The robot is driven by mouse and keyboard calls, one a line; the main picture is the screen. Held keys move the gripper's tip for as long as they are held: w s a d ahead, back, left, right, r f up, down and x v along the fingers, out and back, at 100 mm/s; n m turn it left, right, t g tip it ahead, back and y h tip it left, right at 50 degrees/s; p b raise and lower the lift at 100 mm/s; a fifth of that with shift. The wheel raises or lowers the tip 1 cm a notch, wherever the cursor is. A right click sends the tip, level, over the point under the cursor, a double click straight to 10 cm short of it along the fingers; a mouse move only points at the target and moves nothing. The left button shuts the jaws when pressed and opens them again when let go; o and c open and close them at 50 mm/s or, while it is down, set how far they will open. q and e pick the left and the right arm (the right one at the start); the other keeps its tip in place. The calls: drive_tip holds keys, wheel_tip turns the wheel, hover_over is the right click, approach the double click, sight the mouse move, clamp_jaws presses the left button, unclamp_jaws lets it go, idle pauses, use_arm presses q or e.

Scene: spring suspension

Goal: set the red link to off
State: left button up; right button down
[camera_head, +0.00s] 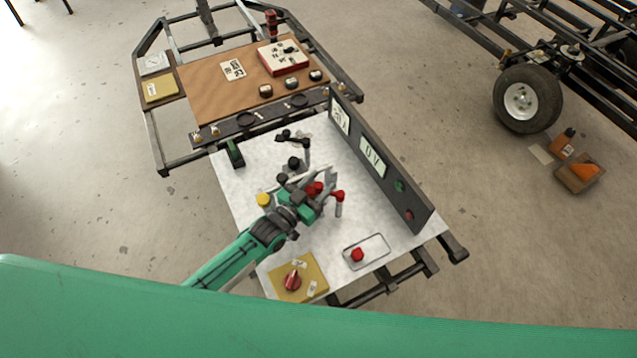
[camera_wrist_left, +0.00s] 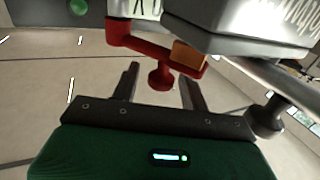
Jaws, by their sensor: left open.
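The red link (camera_head: 339,197) is on the white tabletop before the dark upright panel, partly hidden by my left gripper. In the left wrist view it is a red bar (camera_wrist_left: 138,42) with a red round knob (camera_wrist_left: 160,76) and an orange block (camera_wrist_left: 188,54). My left gripper (camera_head: 332,178) is open at the link. In the left wrist view its two fingers (camera_wrist_left: 160,88) stand on either side of the knob, with gaps showing; I cannot tell how deep the knob sits between them. My right gripper is not in view.
A black linkage (camera_head: 293,137) stands behind my left gripper. The dark panel (camera_head: 375,160) with displays and buttons runs along the right. A yellow box with a red rotary switch (camera_head: 292,281) and a red button (camera_head: 357,255) are at the front. A yellow knob (camera_head: 263,200) is left of my arm.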

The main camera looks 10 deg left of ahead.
use_arm(q)
clamp_jaws()
drive_tip(key=shift+s+d+r+n+t+y+p, duration=0.1)
drive_tip(key=shift+s+r+n+t+y+p, duration=0.1)
drive_tip(key=shift+s+n+t+y+p, duration=0.45)
drive_tip(key=shift+n+t+y+p, duration=0.25)
drive_tip(key=shift+n+y+p, duration=0.6)
drive_tip(key=shift+f+y+b, duration=0.1)
drive_tip(key=shift+y+b, duration=0.2)
drive_tip(key=shift+y, duration=0.2)
drive_tip(key=shift+s, duration=0.1)
unclamp_jaws()
drive_tip(key=shift+f, duration=0.1)
